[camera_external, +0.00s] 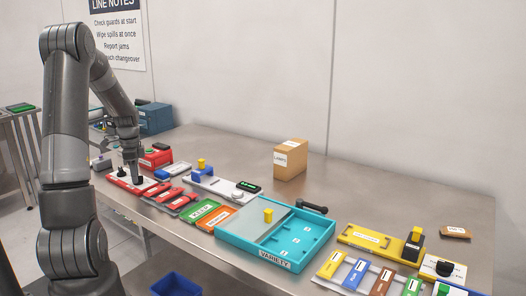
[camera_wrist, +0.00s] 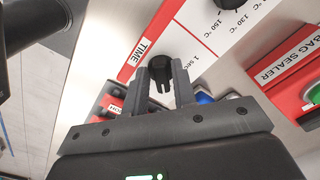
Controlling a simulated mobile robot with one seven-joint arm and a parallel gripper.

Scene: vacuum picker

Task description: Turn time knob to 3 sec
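The black time knob (camera_wrist: 160,68) sits on a white panel beside the red TIME label (camera_wrist: 143,47) in the wrist view. The print "1 sec" (camera_wrist: 195,68) is just right of it; a 3 sec mark cannot be made out. In the external view my gripper (camera_external: 135,178) reaches down to the red and white sealer panel (camera_external: 126,182) at the table's left end. The knob is hidden there.
A second black knob (camera_wrist: 230,3) with temperature marks is near the top of the wrist view. The red bag sealer label (camera_wrist: 290,68) lies to the right. Red parts (camera_external: 170,195), a turquoise tray (camera_external: 238,238) and a cardboard box (camera_external: 290,160) stand farther along the table.

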